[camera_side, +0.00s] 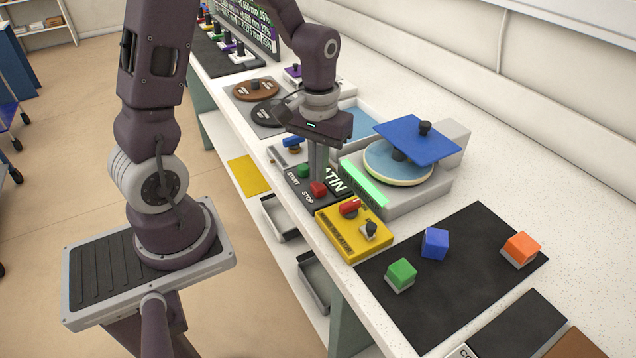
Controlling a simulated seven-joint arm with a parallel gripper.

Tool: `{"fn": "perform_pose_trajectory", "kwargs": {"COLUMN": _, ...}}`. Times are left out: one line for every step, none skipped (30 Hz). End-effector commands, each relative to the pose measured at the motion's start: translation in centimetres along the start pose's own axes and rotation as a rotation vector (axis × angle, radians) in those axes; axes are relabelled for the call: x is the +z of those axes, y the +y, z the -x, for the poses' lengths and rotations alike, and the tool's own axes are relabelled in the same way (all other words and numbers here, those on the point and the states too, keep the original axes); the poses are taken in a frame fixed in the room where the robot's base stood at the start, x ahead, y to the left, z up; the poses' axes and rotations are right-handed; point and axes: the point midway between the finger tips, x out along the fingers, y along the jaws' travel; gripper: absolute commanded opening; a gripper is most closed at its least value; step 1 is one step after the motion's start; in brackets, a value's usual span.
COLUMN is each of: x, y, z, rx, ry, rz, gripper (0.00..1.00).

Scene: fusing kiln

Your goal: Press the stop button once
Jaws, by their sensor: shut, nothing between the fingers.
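The red stop button (318,188) sits on a dark control panel (335,200) at the front of the bench, with the word STOP printed beside it. The green start button (304,171) is just behind it to the left, beside the word START. My gripper (318,180) points down with its fingers shut and empty. Its fingertips are right over the red button in the picture and overlap its top edge. I cannot tell whether they touch the button.
A yellow box (352,235) with a red switch stands just in front of the panel. A kiln with a blue lid (415,140) and a glowing green strip (363,184) stands to the right. Green (401,273), blue (435,243) and orange (521,249) blocks lie on a black mat (450,300).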

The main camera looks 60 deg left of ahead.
Motion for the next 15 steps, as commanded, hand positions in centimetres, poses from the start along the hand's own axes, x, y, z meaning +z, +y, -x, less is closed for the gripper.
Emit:
{"fn": "perform_pose_trajectory", "kwargs": {"x": 0.1, "y": 0.0, "z": -0.3, "rx": -0.001, "ry": -0.003, "rz": 0.0, "gripper": 0.0}}
{"fn": "perform_pose_trajectory", "kwargs": {"x": 0.1, "y": 0.0, "z": -0.5, "rx": -0.001, "ry": -0.004, "rz": 0.0, "gripper": 0.0}}
{"fn": "perform_pose_trajectory", "kwargs": {"x": 0.1, "y": 0.0, "z": -0.7, "rx": -0.001, "ry": -0.003, "rz": 0.0, "gripper": 0.0}}
{"fn": "perform_pose_trajectory", "kwargs": {"x": 0.0, "y": 0.0, "z": -0.8, "rx": 0.0, "ry": -0.002, "rz": 0.0, "gripper": 0.0}}
{"fn": "perform_pose_trajectory", "kwargs": {"x": 0.0, "y": 0.0, "z": -1.0, "rx": -0.001, "ry": -0.002, "rz": 0.0, "gripper": 0.0}}
{"fn": "perform_pose_trajectory", "kwargs": {"x": 0.0, "y": 0.0, "z": -1.2, "rx": -0.001, "ry": -0.003, "rz": 0.0, "gripper": 0.0}}
{"fn": "perform_pose_trajectory", "kwargs": {"x": 0.0, "y": 0.0, "z": -1.4, "rx": -0.001, "ry": -0.003, "rz": 0.0, "gripper": 0.0}}
{"fn": "perform_pose_trajectory", "kwargs": {"x": 0.0, "y": 0.0, "z": -1.5, "rx": -0.001, "ry": -0.002, "rz": 0.0, "gripper": 0.0}}
{"fn": "perform_pose_trajectory", "kwargs": {"x": 0.0, "y": 0.0, "z": -1.7, "rx": -0.001, "ry": -0.003, "rz": 0.0, "gripper": 0.0}}
{"fn": "perform_pose_trajectory", "kwargs": {"x": 0.1, "y": 0.0, "z": -1.9, "rx": -0.001, "ry": -0.003, "rz": 0.0, "gripper": 0.0}}
{"fn": "perform_pose_trajectory", "kwargs": {"x": 0.1, "y": 0.0, "z": -2.0, "rx": -0.001, "ry": -0.003, "rz": 0.0, "gripper": 0.0}}
{"fn": "perform_pose_trajectory", "kwargs": {"x": 0.1, "y": 0.0, "z": -2.1, "rx": -0.001, "ry": -0.002, "rz": 0.0, "gripper": 0.0}}
{"fn": "perform_pose_trajectory", "kwargs": {"x": 0.1, "y": 0.0, "z": -2.2, "rx": -0.001, "ry": -0.002, "rz": 0.0, "gripper": 0.0}}
{"fn": "perform_pose_trajectory", "kwargs": {"x": 0.1, "y": 0.0, "z": -2.3, "rx": -0.001, "ry": -0.002, "rz": 0.0, "gripper": 0.0}}
{"fn": "perform_pose_trajectory", "kwargs": {"x": 0.1, "y": 0.0, "z": -2.4, "rx": -0.001, "ry": -0.003, "rz": 0.0, "gripper": 0.0}}
